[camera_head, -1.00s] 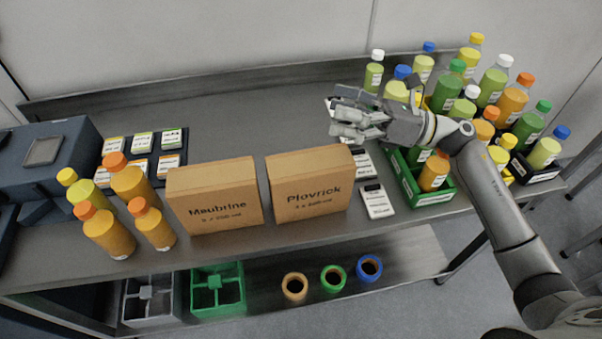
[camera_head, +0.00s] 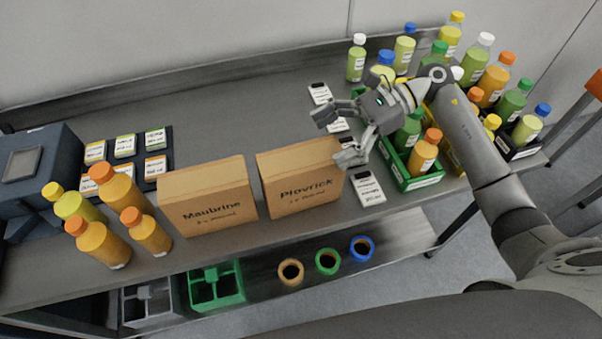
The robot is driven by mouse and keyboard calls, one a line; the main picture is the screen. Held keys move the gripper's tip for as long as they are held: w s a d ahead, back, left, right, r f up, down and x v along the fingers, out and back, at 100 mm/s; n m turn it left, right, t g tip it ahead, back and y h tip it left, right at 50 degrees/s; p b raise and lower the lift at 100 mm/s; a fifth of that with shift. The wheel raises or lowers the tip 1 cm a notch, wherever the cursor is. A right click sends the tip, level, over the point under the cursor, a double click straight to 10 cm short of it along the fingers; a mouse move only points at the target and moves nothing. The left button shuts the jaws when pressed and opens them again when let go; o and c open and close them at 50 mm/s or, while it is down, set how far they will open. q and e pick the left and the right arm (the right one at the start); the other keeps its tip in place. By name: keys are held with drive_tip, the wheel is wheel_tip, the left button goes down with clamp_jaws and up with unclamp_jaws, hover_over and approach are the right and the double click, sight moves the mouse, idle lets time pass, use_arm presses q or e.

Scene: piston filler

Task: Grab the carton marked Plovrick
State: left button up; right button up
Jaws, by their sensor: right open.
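The carton marked Plovrick (camera_head: 302,182) is a brown cardboard box standing upright on the metal table. A similar carton marked Maubrine (camera_head: 207,200) stands just left of it, with a narrow gap between. My right gripper (camera_head: 333,136) is open and empty. In the picture its fingers are spread near the upper right corner of the Plovrick carton, pointing left. I cannot tell whether the lower finger touches the carton. My left gripper is not in view.
Juice bottles (camera_head: 101,243) stand left of the cartons. Several bottles and a green crate (camera_head: 412,180) crowd the right. Label cards (camera_head: 367,189) lie right of the Plovrick carton. The table behind the cartons (camera_head: 225,120) is clear. A lower shelf holds a green divided tray (camera_head: 216,286).

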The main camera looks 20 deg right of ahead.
sight(310, 156)
drive_tip(key=p+x, duration=0.1)
drive_tip(key=x, duration=0.1)
drive_tip(key=p+x, duration=0.1)
drive_tip(key=x, duration=0.1)
drive_tip(key=shift+s+p, duration=0.4)
drive_tip(key=shift+a+f, duration=0.3)
drive_tip(key=shift+a, duration=0.1)
drive_tip(key=shift+d, duration=0.1)
drive_tip(key=shift+c, duration=1.3)
drive_tip(key=shift+s+f, duration=0.15)
clamp_jaws()
